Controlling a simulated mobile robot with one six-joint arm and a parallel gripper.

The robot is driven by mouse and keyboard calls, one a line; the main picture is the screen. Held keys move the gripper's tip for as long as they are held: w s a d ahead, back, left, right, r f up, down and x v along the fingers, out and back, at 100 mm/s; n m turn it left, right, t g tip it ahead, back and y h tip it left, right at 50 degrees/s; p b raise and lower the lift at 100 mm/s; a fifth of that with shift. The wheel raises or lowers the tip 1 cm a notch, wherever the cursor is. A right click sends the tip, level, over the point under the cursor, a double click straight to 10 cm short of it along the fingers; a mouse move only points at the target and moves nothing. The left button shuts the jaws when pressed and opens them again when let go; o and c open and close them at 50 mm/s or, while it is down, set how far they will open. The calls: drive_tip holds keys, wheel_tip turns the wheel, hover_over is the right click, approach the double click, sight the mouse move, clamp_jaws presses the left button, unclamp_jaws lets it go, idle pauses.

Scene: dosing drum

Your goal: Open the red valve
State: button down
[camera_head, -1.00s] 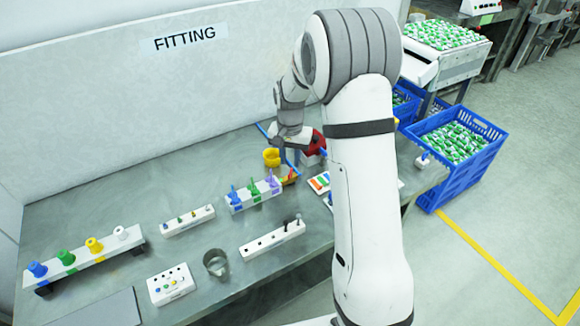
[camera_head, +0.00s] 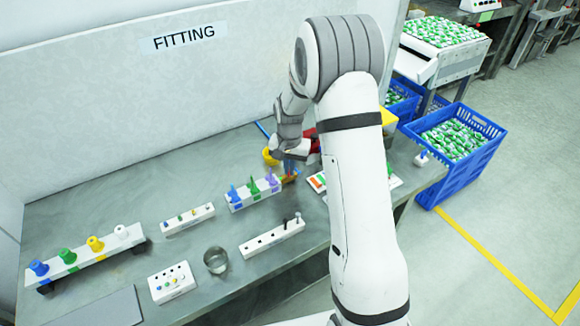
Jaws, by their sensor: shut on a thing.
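A red part (camera_head: 314,144) shows in the head view just right of my wrist, mostly hidden behind my arm. A yellow cup (camera_head: 269,156) stands just left of my gripper. A blue bar (camera_head: 262,129) sticks out behind my wrist.
A rack with blue, green and purple pegs (camera_head: 254,193) stands close in front of my gripper. Other peg racks, a metal cup (camera_head: 215,261) and a button box (camera_head: 172,283) lie on the bench (camera_head: 110,200). A blue crate (camera_head: 470,165) stands at right.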

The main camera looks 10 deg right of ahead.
drive_tip(key=shift+m, duration=0.3)
drive_tip(key=m+b, duration=0.2)
drive_tip(key=m, duration=0.1)
drive_tip(key=shift+w+a, duration=0.1)
drive_tip(key=shift+m+b, duration=1.05)
drive_tip(key=shift+m, duration=1.65)
drive_tip(key=shift+w+r, duration=0.1)
drive_tip(key=c, duration=1.6)
unclamp_jaws()
wheel_tip(320, 180, up, 8)
drive_tip(key=shift+b, duration=0.4)
